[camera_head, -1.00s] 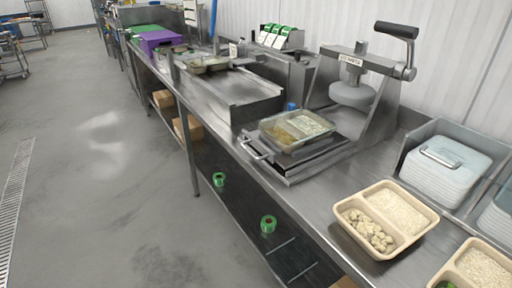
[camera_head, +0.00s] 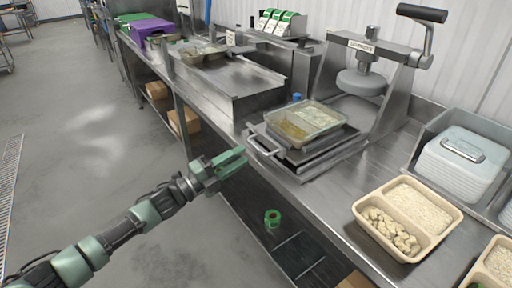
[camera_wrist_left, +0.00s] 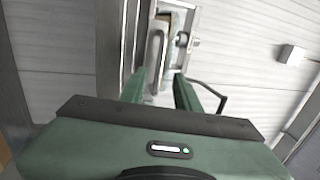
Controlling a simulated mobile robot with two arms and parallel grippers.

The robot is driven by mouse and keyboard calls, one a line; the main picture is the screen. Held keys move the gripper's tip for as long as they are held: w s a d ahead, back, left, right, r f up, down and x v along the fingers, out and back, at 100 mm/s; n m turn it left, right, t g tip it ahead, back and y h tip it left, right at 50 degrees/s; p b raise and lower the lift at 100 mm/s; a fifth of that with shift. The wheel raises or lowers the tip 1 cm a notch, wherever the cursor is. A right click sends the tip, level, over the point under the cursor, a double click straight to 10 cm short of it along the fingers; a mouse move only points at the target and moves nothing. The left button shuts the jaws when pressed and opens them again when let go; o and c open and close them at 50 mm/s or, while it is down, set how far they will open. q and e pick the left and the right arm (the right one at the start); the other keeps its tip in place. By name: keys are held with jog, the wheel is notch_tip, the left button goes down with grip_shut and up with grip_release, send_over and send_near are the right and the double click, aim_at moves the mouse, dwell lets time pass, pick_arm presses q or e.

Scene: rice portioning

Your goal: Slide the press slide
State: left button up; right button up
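The press slide (camera_head: 331,150) is a flat metal plate on the steel counter. Its bar handle (camera_head: 264,146) sticks out at the front left. A clear tray (camera_head: 305,121) with food in two compartments sits on the slide. The press (camera_head: 384,60) stands behind it, with a round grey plate (camera_head: 361,82) raised and a black-gripped lever (camera_head: 423,14). My right gripper is not in view.
A beige two-compartment tray (camera_head: 407,219) lies on the counter at right, near a grey bin of stacked lids (camera_head: 461,164). A metal-walled station (camera_head: 247,97) stands left of the slide.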

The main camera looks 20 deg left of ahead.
aim_at(256, 145)
pick_arm(q)
jog(key=p+x, duration=0.1)
jog(key=x, duration=0.5)
jog(key=shift+w+d, duration=0.25)
grip_shut()
jog(key=shift+f, duration=0.1)
dwell(1.1)
